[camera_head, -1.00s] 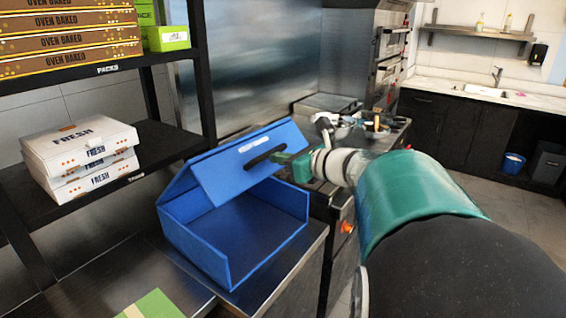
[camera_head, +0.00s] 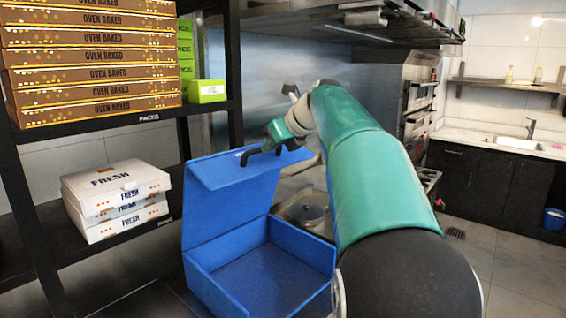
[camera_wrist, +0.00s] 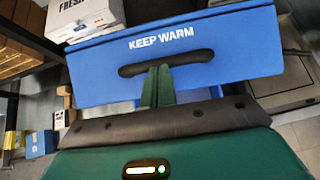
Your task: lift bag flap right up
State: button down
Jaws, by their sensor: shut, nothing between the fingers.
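The blue bag (camera_head: 210,282) stands open, its box part low in the head view with its inside showing. Its flap (camera_head: 235,195) is raised and stands steeply up at the back left. In the wrist view the flap (camera_wrist: 235,75) bears the words KEEP WARM and a dark handle (camera_wrist: 192,58). My gripper (camera_head: 268,143) is at the flap's upper edge, by the handle. In the wrist view my gripper's green fingers (camera_wrist: 157,75) are close together, overlapping the handle slot. I cannot tell whether they touch the handle.
A black shelf (camera_head: 160,112) at the left holds brown pizza boxes (camera_head: 95,72), white FRESH boxes (camera_head: 118,188) and a small green box (camera_head: 208,91). A metal pan (camera_head: 305,213) sits behind the bag. Ovens and a sink counter (camera_head: 500,143) are farther right.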

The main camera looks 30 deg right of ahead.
jog(key=shift+w+a+r, duration=0.25)
jog(key=shift+w+r, duration=0.2)
jog(key=shift+w, duration=0.35)
jog(key=shift+w+a+r, duration=0.2)
jog(key=shift+w+r, duration=0.25)
jog(key=shift+w, duration=0.35)
